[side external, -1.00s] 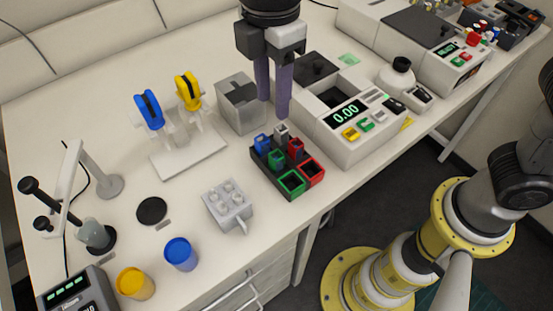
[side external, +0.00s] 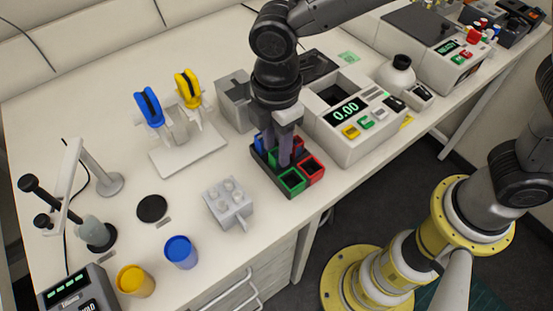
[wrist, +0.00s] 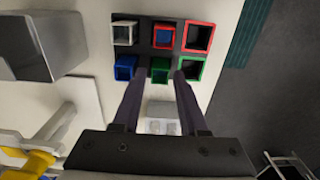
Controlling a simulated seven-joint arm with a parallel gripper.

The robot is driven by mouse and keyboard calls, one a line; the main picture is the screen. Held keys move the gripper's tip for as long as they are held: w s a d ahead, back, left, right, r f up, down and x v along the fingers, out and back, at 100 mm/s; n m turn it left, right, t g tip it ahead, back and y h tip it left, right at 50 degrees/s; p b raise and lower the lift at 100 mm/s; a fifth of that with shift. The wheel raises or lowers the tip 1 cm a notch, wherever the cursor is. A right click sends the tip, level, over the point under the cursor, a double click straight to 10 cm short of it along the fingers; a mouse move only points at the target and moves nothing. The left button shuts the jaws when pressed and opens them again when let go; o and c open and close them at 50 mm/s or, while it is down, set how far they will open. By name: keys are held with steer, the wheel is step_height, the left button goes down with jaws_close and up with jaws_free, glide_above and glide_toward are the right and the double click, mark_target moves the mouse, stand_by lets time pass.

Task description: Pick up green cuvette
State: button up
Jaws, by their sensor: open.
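The green cuvette (wrist: 159,70) stands in the middle of the near row of a dark rack (wrist: 144,51), seen in the wrist view. My gripper (wrist: 161,73) is open, with one finger on each side of the green cuvette. I cannot tell whether the fingers touch it. In the side view my gripper (side external: 277,157) points down into the rack (side external: 263,178), and its fingers and wrist hide much of the cuvettes.
A blue cuvette (wrist: 124,68) and a green-rimmed slot (wrist: 190,70) flank the green cuvette closely. A white cuvette (wrist: 124,33) and a red one (wrist: 163,36) stand behind. A scale (side external: 345,125) is right of the rack; a grey block (side external: 228,205) is left.

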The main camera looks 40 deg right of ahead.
steer(key=shift+f, duration=0.4)
jaws_close()
steer(key=shift+r, duration=0.15)
steer(key=shift+r, duration=0.65)
steer(key=s+d+r, duration=0.9)
steer(key=s+r, duration=0.1)
steer(key=r, duration=0.1)
steer(key=shift+s+d+r, duration=0.2)
steer(key=shift+s+r, duration=0.05)
